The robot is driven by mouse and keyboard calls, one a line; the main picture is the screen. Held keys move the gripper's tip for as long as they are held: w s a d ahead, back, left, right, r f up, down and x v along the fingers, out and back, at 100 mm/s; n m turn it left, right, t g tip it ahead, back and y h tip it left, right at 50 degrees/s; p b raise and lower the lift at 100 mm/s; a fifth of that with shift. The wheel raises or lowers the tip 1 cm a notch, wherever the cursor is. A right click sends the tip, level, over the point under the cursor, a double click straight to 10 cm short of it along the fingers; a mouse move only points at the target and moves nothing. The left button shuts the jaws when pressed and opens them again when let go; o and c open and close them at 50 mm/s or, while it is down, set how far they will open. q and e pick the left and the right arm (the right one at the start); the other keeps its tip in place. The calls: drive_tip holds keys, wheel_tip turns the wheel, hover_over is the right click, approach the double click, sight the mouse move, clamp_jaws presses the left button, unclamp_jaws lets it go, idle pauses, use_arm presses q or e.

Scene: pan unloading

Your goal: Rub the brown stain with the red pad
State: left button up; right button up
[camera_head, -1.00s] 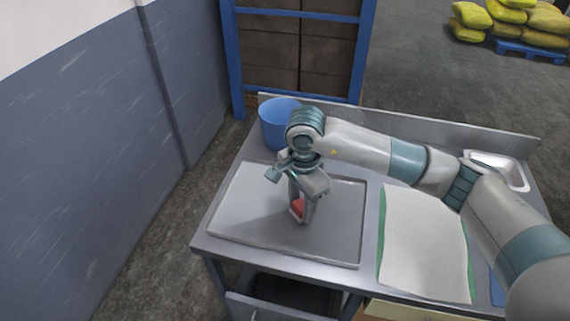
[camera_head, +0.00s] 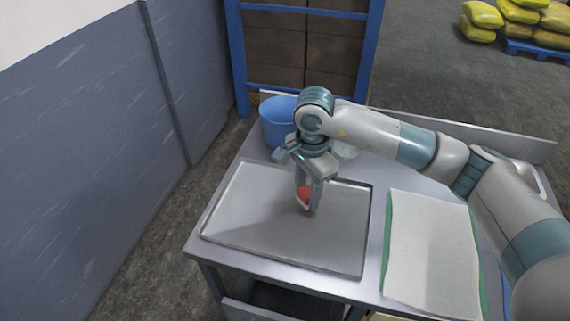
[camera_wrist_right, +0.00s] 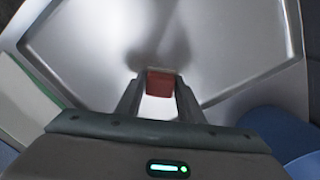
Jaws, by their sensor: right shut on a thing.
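My right gripper (camera_head: 308,205) is shut on the red pad (camera_head: 304,195), fingers pointing down over the metal tray (camera_head: 255,240). The pad is at the fingertips, low over the tray's back middle part; I cannot tell whether it touches the surface. In the right wrist view the red pad (camera_wrist_right: 160,84) shows between the two fingers (camera_wrist_right: 158,98), with a pale part below it. Dark smudges or shadows lie on the tray beyond the pad. I cannot make out a clear brown stain. My left gripper is not in view.
A blue bucket (camera_head: 279,122) stands behind the tray. A white cloth on a green-edged board (camera_head: 432,250) lies to the right. A small clear item (camera_head: 347,150) is partly hidden behind my arm. The tray's left and front are clear.

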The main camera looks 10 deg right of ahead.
sight(307, 192)
wheel_tip(307, 192, up, 5)
drive_tip(key=shift+s+a+r+p, duration=0.1)
drive_tip(key=shift+s+r+p, duration=0.05)
drive_tip(key=shift+p, duration=0.25)
drive_tip(key=shift+r, duration=1)
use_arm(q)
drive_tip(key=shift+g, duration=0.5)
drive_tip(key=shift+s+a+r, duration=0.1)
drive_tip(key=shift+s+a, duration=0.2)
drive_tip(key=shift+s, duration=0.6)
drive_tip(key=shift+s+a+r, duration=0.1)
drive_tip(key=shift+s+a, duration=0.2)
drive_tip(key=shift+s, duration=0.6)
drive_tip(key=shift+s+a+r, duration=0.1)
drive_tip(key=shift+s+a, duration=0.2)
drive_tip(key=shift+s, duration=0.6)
use_arm(e)
drive_tip(key=shift+r, duration=0.25)
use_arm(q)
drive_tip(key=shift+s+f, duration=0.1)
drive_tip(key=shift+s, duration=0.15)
